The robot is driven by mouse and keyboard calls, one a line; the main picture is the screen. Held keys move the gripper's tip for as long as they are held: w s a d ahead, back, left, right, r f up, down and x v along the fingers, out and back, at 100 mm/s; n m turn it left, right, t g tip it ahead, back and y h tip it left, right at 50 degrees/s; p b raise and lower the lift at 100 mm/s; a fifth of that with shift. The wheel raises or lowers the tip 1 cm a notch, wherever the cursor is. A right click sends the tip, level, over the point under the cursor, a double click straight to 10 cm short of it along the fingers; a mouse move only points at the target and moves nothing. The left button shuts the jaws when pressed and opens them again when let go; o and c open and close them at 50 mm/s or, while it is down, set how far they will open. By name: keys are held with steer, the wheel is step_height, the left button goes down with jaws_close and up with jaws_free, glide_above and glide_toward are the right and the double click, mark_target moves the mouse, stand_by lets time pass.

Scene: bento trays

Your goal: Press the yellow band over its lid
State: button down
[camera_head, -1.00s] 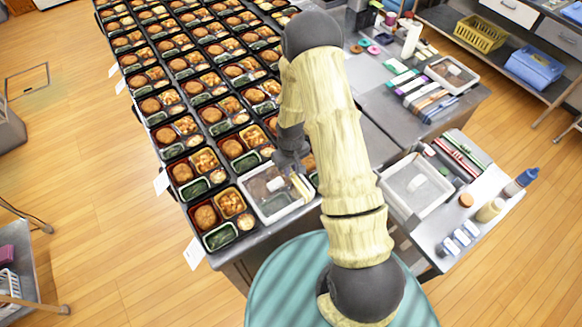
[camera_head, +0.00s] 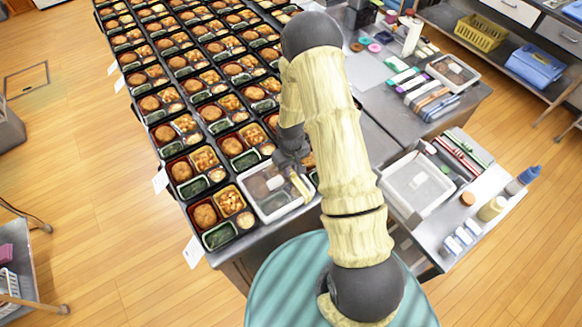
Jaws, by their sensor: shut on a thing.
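My gripper (camera_head: 300,187) is low at the near right end of the bento table, over the right side of a white-rimmed tray (camera_head: 282,213). Pale yellow strips show at its tip; I cannot tell whether they are fingers or a band. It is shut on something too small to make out. Left of that tray, a black bento tray (camera_head: 217,228) holds a brown patty, a yellow-rimmed cup, greens and a small portion. No band around a lid can be made out. My arm hides part of the table to the right.
Rows of filled bento trays (camera_head: 200,85) cover the table to the left and behind. To the right, a side table bears a white bin (camera_head: 412,206) and several bottles. Beyond it is a bench with coloured packs (camera_head: 425,93). The floor at left is mostly open.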

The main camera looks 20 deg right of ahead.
stand_by(0.3)
steer(key=c, duration=0.7)
jaws_free()
steer(key=shift+r+p, duration=2.75)
steer(key=shift+r, duration=1.25)
